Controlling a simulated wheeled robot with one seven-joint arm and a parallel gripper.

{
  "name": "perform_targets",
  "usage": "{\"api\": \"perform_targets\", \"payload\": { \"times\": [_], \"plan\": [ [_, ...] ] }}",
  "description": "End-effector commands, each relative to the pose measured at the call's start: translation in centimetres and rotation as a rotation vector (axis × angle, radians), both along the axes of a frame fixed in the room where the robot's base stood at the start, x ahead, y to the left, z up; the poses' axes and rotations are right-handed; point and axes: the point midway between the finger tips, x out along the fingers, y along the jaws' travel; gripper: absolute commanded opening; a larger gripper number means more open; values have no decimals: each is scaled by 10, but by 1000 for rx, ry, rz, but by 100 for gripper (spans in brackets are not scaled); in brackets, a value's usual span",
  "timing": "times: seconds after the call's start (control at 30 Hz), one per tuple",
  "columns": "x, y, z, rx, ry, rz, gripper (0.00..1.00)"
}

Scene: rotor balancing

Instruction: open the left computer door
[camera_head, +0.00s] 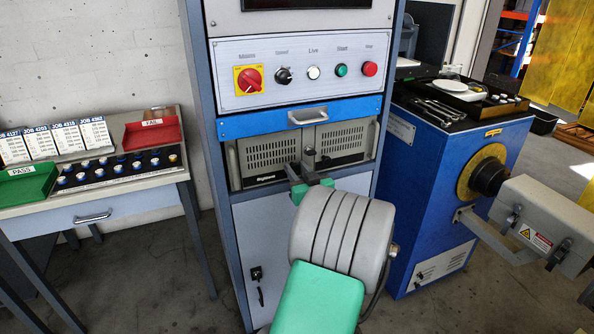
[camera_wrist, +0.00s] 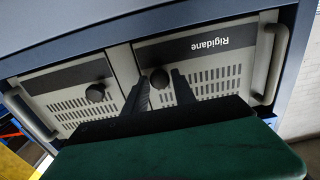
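The computer sits in a slot of the blue-grey cabinet, with two beige vented doors. The left computer door (camera_head: 262,157), marked Rigidane, and the right computer door (camera_head: 340,139) both look closed. The wrist view is upside down, so the left door (camera_wrist: 212,75) is on the right there and the right door (camera_wrist: 72,90) on the left. The left door's black knob (camera_wrist: 160,78) shows between the two dark fingers of my gripper (camera_wrist: 159,79). The fingers are apart, with gaps beside the knob. In the head view my gripper (camera_head: 300,170) is in front of the doors' meeting edges.
A blue drawer (camera_head: 260,124) with a handle is just above the doors, under a switch panel (camera_head: 300,75). A lower cabinet door (camera_head: 255,235) is below. A sorting table (camera_head: 110,192) stands left and a blue machine (camera_head: 430,175) right.

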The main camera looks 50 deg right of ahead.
Motion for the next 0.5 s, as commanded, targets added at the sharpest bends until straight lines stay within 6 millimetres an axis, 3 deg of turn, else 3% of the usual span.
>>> {"api": "perform_targets", "payload": {
  "times": [0.37,0.5],
  "plan": [
    [0,0,0,0,0,0,0],
    [0,0,0,0,0,0,0]
  ]
}}
